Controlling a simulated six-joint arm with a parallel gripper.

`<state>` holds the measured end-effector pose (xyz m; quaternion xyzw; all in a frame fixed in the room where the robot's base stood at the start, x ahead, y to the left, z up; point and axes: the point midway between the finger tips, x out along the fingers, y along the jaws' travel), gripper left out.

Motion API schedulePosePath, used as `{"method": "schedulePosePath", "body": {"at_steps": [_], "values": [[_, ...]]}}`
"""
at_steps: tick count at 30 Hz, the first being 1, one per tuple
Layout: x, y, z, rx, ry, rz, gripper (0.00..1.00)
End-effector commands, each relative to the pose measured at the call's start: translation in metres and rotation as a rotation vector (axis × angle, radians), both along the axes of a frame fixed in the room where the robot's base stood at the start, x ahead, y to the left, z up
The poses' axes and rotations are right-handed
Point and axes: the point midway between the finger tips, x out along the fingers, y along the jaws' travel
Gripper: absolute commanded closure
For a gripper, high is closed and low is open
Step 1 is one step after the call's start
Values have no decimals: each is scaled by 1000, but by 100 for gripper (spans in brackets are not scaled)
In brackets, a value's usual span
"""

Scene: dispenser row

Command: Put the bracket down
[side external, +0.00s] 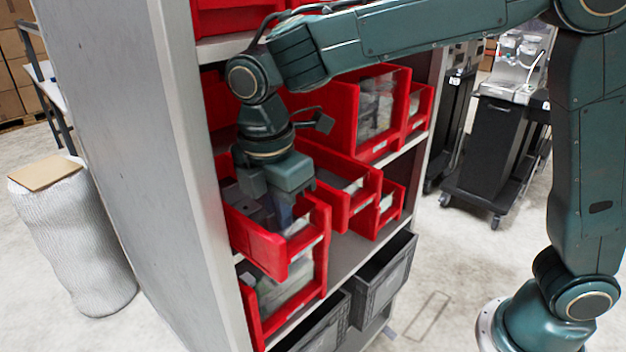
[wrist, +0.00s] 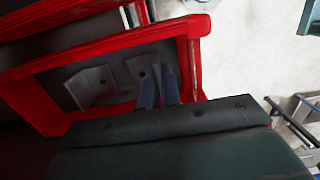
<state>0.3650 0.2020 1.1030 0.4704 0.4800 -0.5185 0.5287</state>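In the wrist view, a grey metal bracket (wrist: 143,72) with a dark hole is at the fingertips. My gripper (wrist: 160,78) is down inside a red bin (wrist: 95,52), its two dark blue-grey fingers close together with an edge of this bracket between them. Whether the bracket touches the bin floor cannot be told. A second grey bracket (wrist: 92,88) lies in the bin to its left. In the side view, my gripper (side external: 284,212) reaches down into the front red bin (side external: 262,238), and the bracket cannot be made out clearly.
Another red bin (side external: 345,200) stands right of this one, and a larger red bin (side external: 340,115) sits behind. The shelf's grey side panel (side external: 135,130) is close on the left. A grey crate (side external: 375,290) sits lower right.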

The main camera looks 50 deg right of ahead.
Motion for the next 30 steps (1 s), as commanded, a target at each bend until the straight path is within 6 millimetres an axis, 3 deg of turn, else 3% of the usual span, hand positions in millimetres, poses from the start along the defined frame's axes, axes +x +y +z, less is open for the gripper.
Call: {"method": "schedulePosePath", "body": {"at_steps": [13, 17, 30], "values": [[0, 1, -4, 0, 0, 0, 100], [0, 1, -4, 0, 0, 0, 74], [0, 1, 0, 1, -2, 0, 73]]}}
